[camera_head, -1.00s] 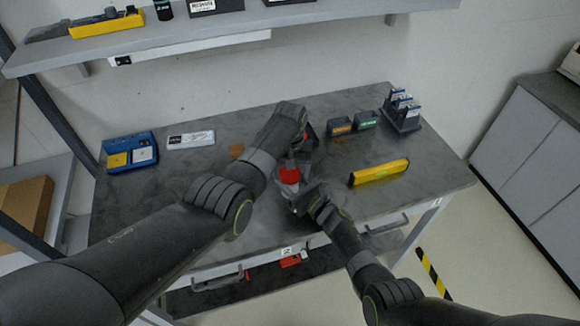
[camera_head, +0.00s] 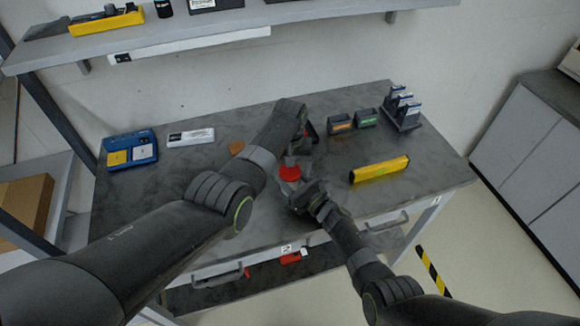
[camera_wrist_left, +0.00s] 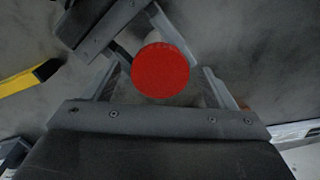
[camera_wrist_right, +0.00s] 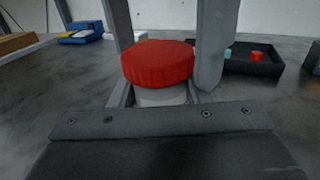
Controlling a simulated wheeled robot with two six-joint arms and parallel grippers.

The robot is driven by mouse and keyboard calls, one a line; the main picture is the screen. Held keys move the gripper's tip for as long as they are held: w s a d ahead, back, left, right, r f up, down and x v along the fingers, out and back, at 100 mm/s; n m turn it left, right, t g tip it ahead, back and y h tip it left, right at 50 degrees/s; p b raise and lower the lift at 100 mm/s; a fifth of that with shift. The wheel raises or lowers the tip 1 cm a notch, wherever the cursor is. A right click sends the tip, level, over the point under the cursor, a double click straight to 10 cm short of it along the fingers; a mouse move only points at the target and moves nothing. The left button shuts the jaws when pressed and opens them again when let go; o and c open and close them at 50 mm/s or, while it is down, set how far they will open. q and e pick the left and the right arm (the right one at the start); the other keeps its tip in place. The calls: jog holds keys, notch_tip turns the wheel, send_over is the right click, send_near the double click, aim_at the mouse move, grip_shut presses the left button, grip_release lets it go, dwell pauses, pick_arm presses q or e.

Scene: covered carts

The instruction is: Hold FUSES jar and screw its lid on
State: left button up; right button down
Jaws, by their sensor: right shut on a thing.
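The red lid (camera_head: 290,173) sits on top of the jar near the front middle of the bench. In the right wrist view the lid (camera_wrist_right: 158,64) looks level, with the pale jar body (camera_wrist_right: 162,96) just below it. My right gripper (camera_head: 298,192) is shut on the jar from the front right. My left gripper (camera_wrist_left: 160,82) is over the jar, pointing down. Its open fingers stand either side of the lid, which also shows round in the left wrist view (camera_wrist_left: 160,71). Any jar label is hidden, and I cannot tell how tightly the lid sits.
A black tray (camera_wrist_right: 262,68) with small red and teal items is behind the jar. A yellow bar-shaped tool (camera_head: 380,169) lies to the right. Small bins (camera_head: 341,124) stand at the back right, and a blue case (camera_head: 130,151) at the left. A shelf (camera_head: 150,45) overhangs the back.

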pick_arm(q)
notch_tip(320, 180, up, 12)
dwell(0.7)
pick_arm(e)
jog(key=c, duration=0.7)
grip_release()
